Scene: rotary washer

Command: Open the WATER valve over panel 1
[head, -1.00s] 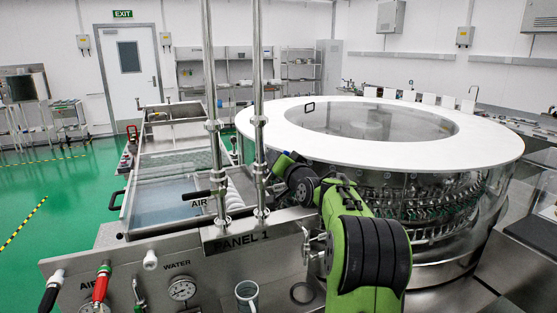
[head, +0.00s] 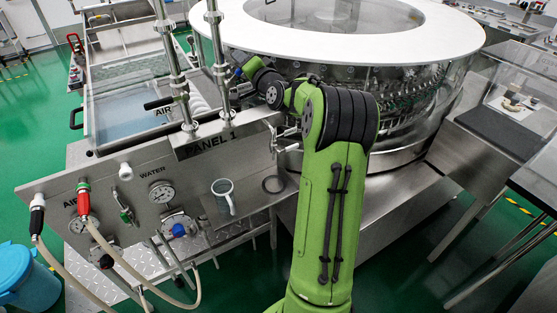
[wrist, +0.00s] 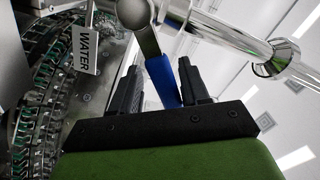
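The WATER tag (wrist: 88,50) hangs at the upper left of the wrist view. To its right is a valve lever with a blue grip (wrist: 162,80), attached to a metal joint beside a shiny pipe (wrist: 225,38). My gripper (wrist: 160,90) is open, with its two dark fingers on either side of the blue grip. Gaps show beside the grip; I cannot tell whether it touches a finger. In the head view, my gripper (head: 243,68) is beside the upright pipes above the PANEL 1 sign (head: 210,143). A small patch of blue shows there; the lever is mostly hidden.
Another black lever (head: 160,102) sticks out from the left pipe by the AIR tag. The large round washer (head: 400,45) stands close behind my arm. Hoses and gauges fill the front panel (head: 100,180).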

